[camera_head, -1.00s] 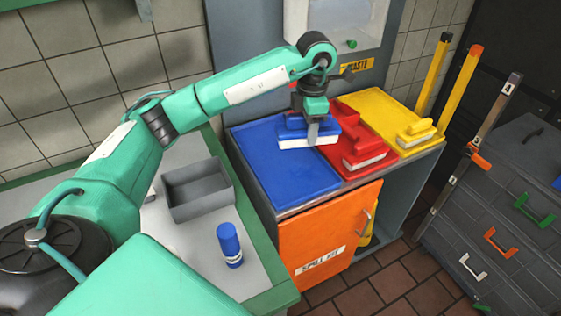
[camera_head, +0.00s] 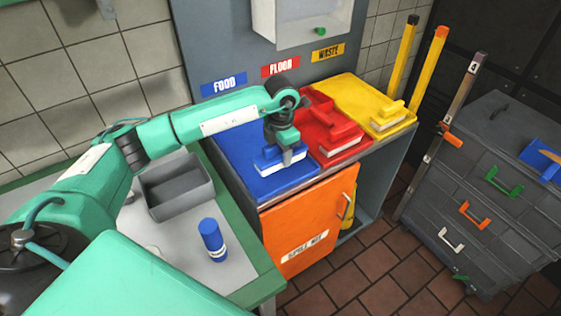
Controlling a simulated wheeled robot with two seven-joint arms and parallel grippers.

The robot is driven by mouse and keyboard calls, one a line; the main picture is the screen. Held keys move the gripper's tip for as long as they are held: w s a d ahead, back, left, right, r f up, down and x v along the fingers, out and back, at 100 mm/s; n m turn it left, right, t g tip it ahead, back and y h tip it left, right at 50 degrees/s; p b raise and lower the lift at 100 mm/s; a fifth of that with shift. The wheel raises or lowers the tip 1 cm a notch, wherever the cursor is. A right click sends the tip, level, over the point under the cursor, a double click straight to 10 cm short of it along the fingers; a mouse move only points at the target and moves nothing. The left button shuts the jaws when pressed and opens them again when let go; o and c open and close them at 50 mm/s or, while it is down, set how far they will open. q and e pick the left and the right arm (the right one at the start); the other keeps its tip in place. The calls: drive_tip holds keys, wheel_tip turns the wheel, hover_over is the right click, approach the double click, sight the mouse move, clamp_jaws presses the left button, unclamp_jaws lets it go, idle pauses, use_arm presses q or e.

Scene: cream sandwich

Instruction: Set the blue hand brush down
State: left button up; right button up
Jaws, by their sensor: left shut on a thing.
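The blue hand brush (camera_head: 269,160) has a blue back and pale bristles. My left gripper (camera_head: 286,154) is shut on it, reaching down from above. The brush is over the front right part of the blue mat (camera_head: 245,178), near its edge with the red mat. It is low, at or just above the mat; I cannot tell whether the bristles touch. A blue label reading FOOD (camera_head: 223,84) is on the wall panel behind the blue mat. My right gripper is not in view.
A red brush (camera_head: 340,142) lies on the red mat (camera_head: 318,108), right of the blue one. A yellow brush (camera_head: 388,117) lies on the yellow mat (camera_head: 345,92). A grey bin (camera_head: 177,192) and a blue cylinder (camera_head: 212,240) stand on the left counter. The blue mat's left part is clear.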

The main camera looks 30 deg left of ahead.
use_arm(q)
wheel_tip(320, 180, down, 2)
drive_tip(key=shift+f, duration=0.1)
wheel_tip(320, 180, down, 3)
drive_tip(key=shift+f+p, duration=0.15)
drive_tip(key=shift+p, duration=0.3)
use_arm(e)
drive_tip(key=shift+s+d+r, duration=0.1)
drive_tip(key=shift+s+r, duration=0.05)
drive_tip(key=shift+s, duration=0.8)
use_arm(q)
drive_tip(key=shift+f, duration=0.15)
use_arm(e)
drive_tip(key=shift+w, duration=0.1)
use_arm(q)
drive_tip(key=o, duration=0.6)
drive_tip(key=shift+f, duration=0.1)
drive_tip(key=o, duration=0.4)
drive_tip(key=shift+o, duration=0.2)
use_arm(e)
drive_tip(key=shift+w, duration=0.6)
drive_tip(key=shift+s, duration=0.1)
